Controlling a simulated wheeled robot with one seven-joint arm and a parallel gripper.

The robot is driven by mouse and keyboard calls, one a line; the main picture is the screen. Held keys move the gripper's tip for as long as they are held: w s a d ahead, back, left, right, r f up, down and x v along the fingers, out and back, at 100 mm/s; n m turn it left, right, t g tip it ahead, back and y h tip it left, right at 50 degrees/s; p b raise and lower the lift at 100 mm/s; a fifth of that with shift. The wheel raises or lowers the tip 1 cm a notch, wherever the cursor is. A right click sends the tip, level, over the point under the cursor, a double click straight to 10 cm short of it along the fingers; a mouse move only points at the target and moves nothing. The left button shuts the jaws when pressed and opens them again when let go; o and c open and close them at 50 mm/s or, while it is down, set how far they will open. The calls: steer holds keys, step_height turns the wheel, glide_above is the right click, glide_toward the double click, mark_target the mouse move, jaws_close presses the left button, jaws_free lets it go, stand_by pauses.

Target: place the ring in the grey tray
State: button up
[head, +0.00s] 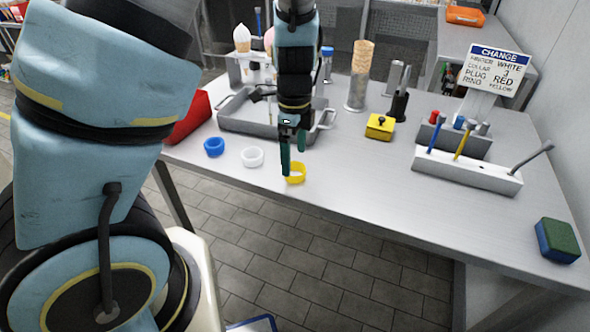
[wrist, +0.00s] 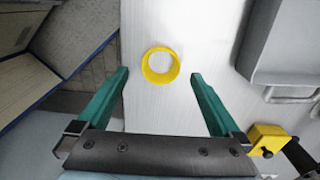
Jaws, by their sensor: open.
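A yellow ring (head: 297,180) lies on the grey table near its front edge. In the wrist view the ring (wrist: 160,80) sits centred between and slightly beyond the fingertips, with the table showing through its hole. My gripper (head: 293,161) is open and empty, pointing down just above the ring; its two green fingers also show in the wrist view (wrist: 160,75). The grey tray (head: 250,127) stands behind the gripper, partly hidden by my arm. The tray's side (wrist: 290,76) fills the upper right of the wrist view. A sign (head: 490,72) reads "RING YELLOW".
A white ring (head: 252,157) and a blue ring (head: 214,147) lie to the left. A red bin (head: 190,118) stands by the tray. A yellow block (head: 380,127) and a white tool holder (head: 465,168) stand to the right.

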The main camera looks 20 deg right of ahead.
mark_target(295, 164)
steer(key=shift+f, duration=1.65)
steer(key=c, duration=1.5)
